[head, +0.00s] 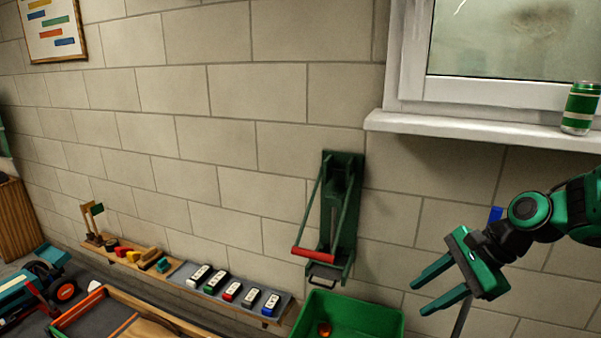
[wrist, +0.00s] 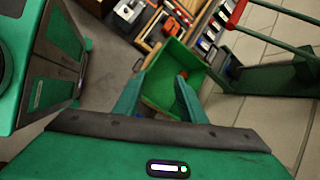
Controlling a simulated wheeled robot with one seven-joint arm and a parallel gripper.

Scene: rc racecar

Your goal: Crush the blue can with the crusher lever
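The green wall-mounted can crusher (head: 342,200) hangs on the block wall at the middle. Its lever has a red handle (head: 313,254), down near the crusher's lower end. In the wrist view the red handle (wrist: 237,14) shows at the top right. My gripper (head: 418,298) is open and empty, to the right of the crusher and apart from it. Its two fingers also show spread in the wrist view (wrist: 158,82). I cannot make out a blue can; a small blue patch (head: 495,213) shows behind my arm, and I cannot tell what it is.
A green bin (head: 377,318) stands below the crusher with a small orange-red thing (head: 324,329) in it. A low shelf (head: 276,319) with several small items runs left along the wall. A green can (head: 579,108) stands on the windowsill (head: 480,128) at the upper right.

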